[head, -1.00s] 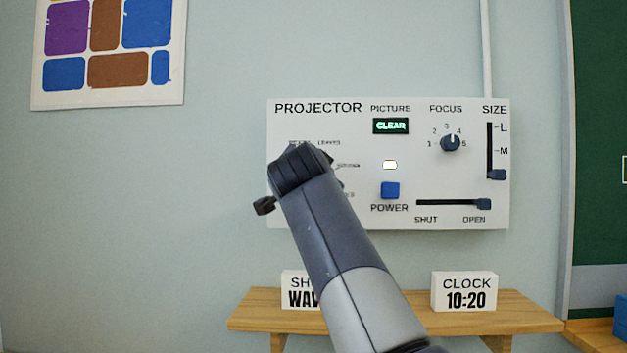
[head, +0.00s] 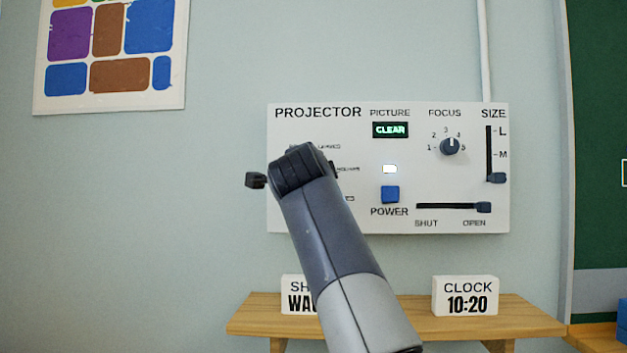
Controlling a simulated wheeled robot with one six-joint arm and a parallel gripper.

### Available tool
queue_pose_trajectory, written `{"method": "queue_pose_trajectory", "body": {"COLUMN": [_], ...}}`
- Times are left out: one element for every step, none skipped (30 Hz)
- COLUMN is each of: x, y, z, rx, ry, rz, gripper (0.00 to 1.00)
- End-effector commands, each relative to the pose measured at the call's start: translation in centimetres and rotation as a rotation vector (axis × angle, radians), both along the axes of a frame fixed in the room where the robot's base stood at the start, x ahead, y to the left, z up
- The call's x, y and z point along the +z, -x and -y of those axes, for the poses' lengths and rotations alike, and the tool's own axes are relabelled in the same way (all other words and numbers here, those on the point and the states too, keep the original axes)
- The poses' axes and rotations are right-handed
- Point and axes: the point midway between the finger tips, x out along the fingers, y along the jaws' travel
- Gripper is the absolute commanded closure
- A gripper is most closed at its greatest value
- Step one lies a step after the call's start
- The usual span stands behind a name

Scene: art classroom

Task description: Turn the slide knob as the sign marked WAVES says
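The white PROJECTOR panel (head: 430,224) hangs on the wall. The slide knob on its left side is hidden behind my arm; only bits of its labels show around the arm. My gripper (head: 256,180) is at the panel's left part, mostly hidden by my own wrist. One dark fingertip sticks out to the left of the wrist. Whether the fingers hold the knob is not visible.
The panel also bears a lit CLEAR display (head: 390,130), a FOCUS dial (head: 449,146), a blue POWER button (head: 390,194), a SIZE slider (head: 496,178) at the bottom and a SHUT/OPEN slider (head: 484,207) at OPEN. A CLOCK block (head: 465,296) reading 10:20 stands on the wooden shelf (head: 400,320).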

Motion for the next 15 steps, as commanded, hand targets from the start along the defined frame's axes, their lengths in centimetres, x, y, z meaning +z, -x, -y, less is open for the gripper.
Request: {"method": "queue_pose_trajectory", "body": {"x": [-0.2, -0.2, -0.2, -0.2, -0.19, -0.19, -0.19, -0.19, -0.19, -0.19, -0.19, -0.19, -0.18, -0.18, -0.15], "y": [-0.08, -0.08, -0.08, -0.08, -0.08, -0.08, -0.08, -0.08, -0.08, -0.08, -0.08, -0.08, -0.08, -0.07, -0.07], "z": [-0.05, -0.05, -0.05, -0.05, -0.06, -0.05, -0.06, -0.05, -0.06, -0.06, -0.06, -0.05, -0.05, -0.05, -0.04], "rx": [0.001, 0.001, 0.001, 0.001, 0.001, 0.001, 0.001, 0.001, 0.001, 0.001, 0.001, 0.001, 0.001, 0.001, 0.0], "ry": [-0.003, -0.004, -0.005, -0.005, -0.006, -0.005, -0.005, -0.005, -0.005, -0.005, -0.005, -0.005, -0.005, -0.005, -0.005], "rz": [-0.004, -0.004, -0.004, -0.004, -0.004, -0.004, -0.004, -0.004, -0.004, -0.004, -0.004, -0.004, -0.004, -0.004, -0.003], "gripper": [0.79, 0.79, 0.79, 0.79, 0.79, 0.79, 0.79, 0.79, 0.79, 0.79, 0.79, 0.54, 0.52, 0.49, 0.46]}}
